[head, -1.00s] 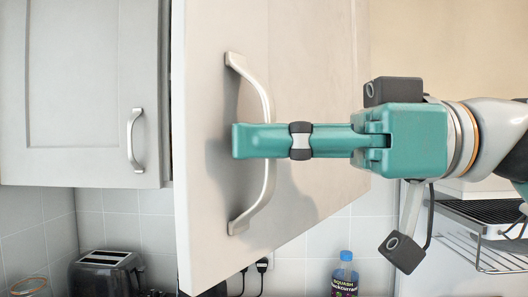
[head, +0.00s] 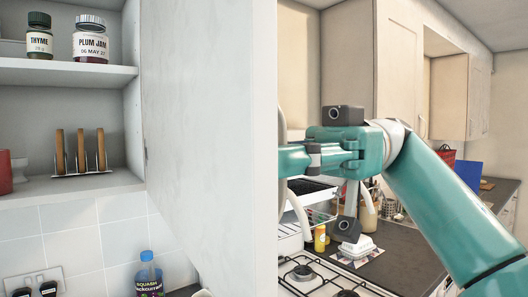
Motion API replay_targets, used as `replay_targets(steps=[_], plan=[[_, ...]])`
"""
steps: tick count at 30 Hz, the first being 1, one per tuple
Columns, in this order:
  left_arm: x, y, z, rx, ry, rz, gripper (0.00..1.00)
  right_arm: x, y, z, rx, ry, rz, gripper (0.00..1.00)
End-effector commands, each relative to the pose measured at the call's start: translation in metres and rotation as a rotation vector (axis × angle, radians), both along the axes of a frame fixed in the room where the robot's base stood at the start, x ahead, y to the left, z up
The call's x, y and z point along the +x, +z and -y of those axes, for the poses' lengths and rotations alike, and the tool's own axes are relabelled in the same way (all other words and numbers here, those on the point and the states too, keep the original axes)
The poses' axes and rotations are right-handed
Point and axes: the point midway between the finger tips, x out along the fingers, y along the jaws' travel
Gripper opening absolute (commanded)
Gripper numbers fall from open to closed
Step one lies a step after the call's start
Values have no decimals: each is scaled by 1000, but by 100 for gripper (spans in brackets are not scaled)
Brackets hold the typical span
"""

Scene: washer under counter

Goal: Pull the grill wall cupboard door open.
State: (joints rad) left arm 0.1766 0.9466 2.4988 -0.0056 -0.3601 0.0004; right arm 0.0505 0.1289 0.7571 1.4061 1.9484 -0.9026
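The cupboard door (head: 205,120) stands wide open, its inner face toward me and its free edge near the picture's middle. The cupboard's shelves (head: 70,72) show at the left. Part of the pale curved door handle (head: 298,212) shows just right of the door edge. My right gripper (head: 288,159) is on the door's outer side, with a finger reaching left across the handle to the door edge. The second finger and the fingertips are hidden, so I cannot see whether it is closed around the handle. My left gripper is out of view.
A thyme jar (head: 39,37) and plum jam jar (head: 90,40) stand on the upper shelf, a rack (head: 80,152) below. A hob (head: 318,278) and counter (head: 400,255) lie at right, below my arm.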

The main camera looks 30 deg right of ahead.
Motion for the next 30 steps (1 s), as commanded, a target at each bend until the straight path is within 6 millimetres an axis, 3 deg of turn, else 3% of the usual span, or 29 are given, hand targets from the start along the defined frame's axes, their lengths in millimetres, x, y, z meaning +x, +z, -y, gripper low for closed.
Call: replay_targets(steps=[8, 9, 11, 25, 30], plan=[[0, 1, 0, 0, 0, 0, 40, 1, 3, 0, 9, -4, 1, 0], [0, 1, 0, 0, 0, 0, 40, 1, 3, 0, 9, -4, 1, 10], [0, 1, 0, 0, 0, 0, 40, 1, 3, 0, 9, -4, 1, 20], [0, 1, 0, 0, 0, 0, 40, 1, 1, 0, 4, -1, -2, 20], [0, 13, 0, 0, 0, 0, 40, 1, 14, 0, 4, 0, -1, 20]])
